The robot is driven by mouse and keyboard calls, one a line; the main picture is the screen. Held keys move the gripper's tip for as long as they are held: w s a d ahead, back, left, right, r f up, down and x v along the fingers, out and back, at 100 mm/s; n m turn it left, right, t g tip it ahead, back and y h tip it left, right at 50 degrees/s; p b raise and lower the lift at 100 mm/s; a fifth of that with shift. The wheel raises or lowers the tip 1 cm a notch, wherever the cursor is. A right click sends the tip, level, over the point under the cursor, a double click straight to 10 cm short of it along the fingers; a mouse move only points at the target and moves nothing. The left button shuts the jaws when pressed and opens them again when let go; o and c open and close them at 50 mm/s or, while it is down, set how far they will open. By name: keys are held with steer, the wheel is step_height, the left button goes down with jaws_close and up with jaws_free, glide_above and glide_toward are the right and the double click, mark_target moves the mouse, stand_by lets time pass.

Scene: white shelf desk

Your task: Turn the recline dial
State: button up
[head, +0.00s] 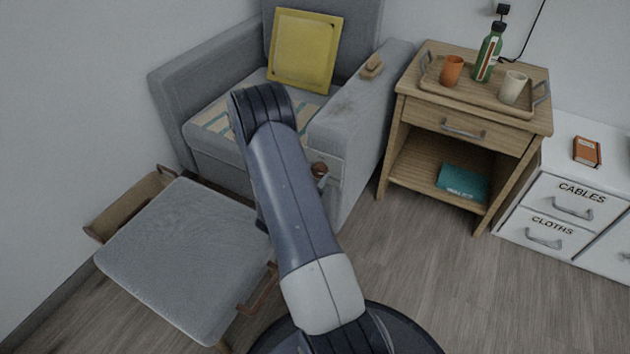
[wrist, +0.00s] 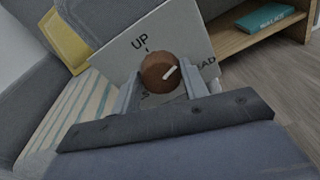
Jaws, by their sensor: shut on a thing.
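The recline dial (wrist: 159,72) is a round brown knob with a white pointer line, on a pale plate (wrist: 193,42) in the wrist view. The plate reads "UP" above the dial and letters ending in "AD" to the right; lettering below is mostly hidden. The pointer aims up and right, toward the "AD" label. My gripper (wrist: 160,88) has one finger on each side of the dial and is shut on it. In the head view the dial (head: 319,169) shows on the front of the grey armchair's right arm (head: 350,135), partly beside my arm.
A grey-topped stool (head: 185,255) stands front left of the armchair. A wooden side table (head: 480,120) with a tray, cups and a green bottle stands to the right, beside white drawers (head: 545,235). The floor (head: 410,265) before the side table is clear.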

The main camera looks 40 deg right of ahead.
steer(key=m+b, duration=0.1)
steer(key=b, duration=0.1)
steer(key=m+b, duration=0.3)
steer(key=m, duration=0.1)
steer(key=shift+s+d+f+t+b, duration=0.15)
steer(key=shift+f+t+b, duration=0.1)
steer(key=shift+t+b, duration=0.15)
steer(key=shift+s+r+m+t+b, duration=0.15)
steer(key=shift+m+b, duration=0.2)
steer(key=shift+m, duration=0.6)
steer(key=shift+w+m+t+b, duration=0.15)
steer(key=shift+m+b, duration=0.2)
steer(key=shift+m, duration=0.6)
steer(key=shift+s, duration=0.1)
steer(key=o, duration=1)
steer(key=p+v, duration=0.2)
steer(key=v, duration=0.9)
steer(key=shift+d+r+p, duration=0.1)
steer(key=shift+r+p, duration=0.1)
steer(key=shift+p, duration=0.15)
